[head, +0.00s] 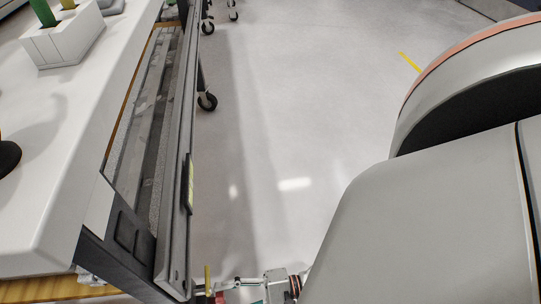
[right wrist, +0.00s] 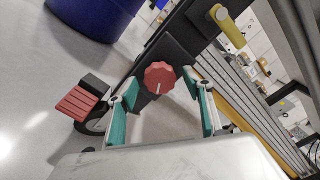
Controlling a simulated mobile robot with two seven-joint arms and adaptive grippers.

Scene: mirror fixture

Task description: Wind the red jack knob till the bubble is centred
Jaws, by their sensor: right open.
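The red jack knob (right wrist: 159,77), scalloped with a white mark on its face, sits on a dark frame member in the right wrist view. My right gripper (right wrist: 164,103) is open, its teal-padded fingers spread to either side just short of the knob; I cannot tell whether either touches it. In the head view my right gripper (head: 240,287) shows at the bottom edge, beside the frame's near corner. A black holder with a yellow-green strip (head: 190,183), perhaps the bubble level, is on the frame's side; no bubble can be made out. My left gripper is out of view.
A yellow handle (right wrist: 228,27) sticks out of the frame near the knob. A caster with a red pedal (right wrist: 77,103) is left of my fingers, and a blue drum (right wrist: 92,14) stands behind. The floor (head: 270,130) right of the frame is clear.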

